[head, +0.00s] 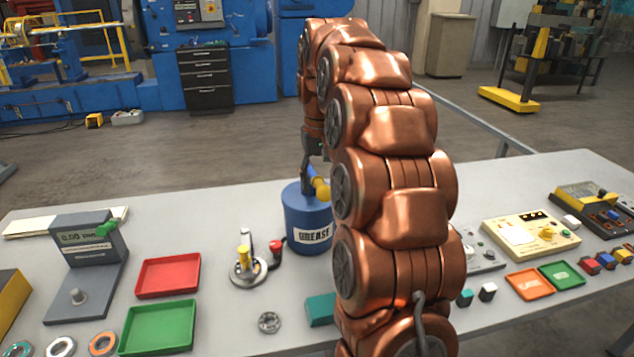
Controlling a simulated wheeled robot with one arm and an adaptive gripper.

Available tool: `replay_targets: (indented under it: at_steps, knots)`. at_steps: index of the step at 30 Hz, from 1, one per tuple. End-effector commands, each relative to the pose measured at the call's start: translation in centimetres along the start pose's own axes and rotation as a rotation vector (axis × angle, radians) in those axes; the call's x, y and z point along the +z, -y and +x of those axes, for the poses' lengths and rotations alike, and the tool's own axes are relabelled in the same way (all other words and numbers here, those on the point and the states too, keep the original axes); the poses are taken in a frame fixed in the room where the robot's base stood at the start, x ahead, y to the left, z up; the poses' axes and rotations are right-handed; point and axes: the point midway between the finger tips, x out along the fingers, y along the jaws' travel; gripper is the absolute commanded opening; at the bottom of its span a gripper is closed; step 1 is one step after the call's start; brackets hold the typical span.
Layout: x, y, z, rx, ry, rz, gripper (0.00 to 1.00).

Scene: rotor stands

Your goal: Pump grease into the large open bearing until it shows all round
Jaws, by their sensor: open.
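A blue grease can (307,228) labelled GREASE stands upright mid-table. Its yellow-ended pump handle (320,188) shows at its top. My gripper (313,162) is over the can's top at the handle; its jaws are open, but my arm hides part of it and I cannot tell whether it touches the handle. A small metal bearing-like ring (269,322) lies in front of the can. A round metal fixture (247,268) with a yellow-topped post stands left of the can, beside a red-tipped black part (276,250). I cannot tell which is the large open bearing, or see grease.
Red (168,275) and green (158,327) trays lie on the left, near a grey display unit (84,250) and several rings (103,343). A teal block (320,309) lies beside my arm. A cream instrument (530,237) and small trays stand right. My arm hides the table's middle.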

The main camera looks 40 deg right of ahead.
Motion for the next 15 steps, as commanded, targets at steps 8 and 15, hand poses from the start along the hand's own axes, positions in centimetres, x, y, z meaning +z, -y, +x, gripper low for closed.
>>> replay_targets:
  at_steps: [8,15]
  knots:
    - [0.0,0.0,-2.6,0.000,-0.002,0.000,0.54]
    - [-0.1,0.0,-4.4,0.000,-0.002,0.000,0.54]
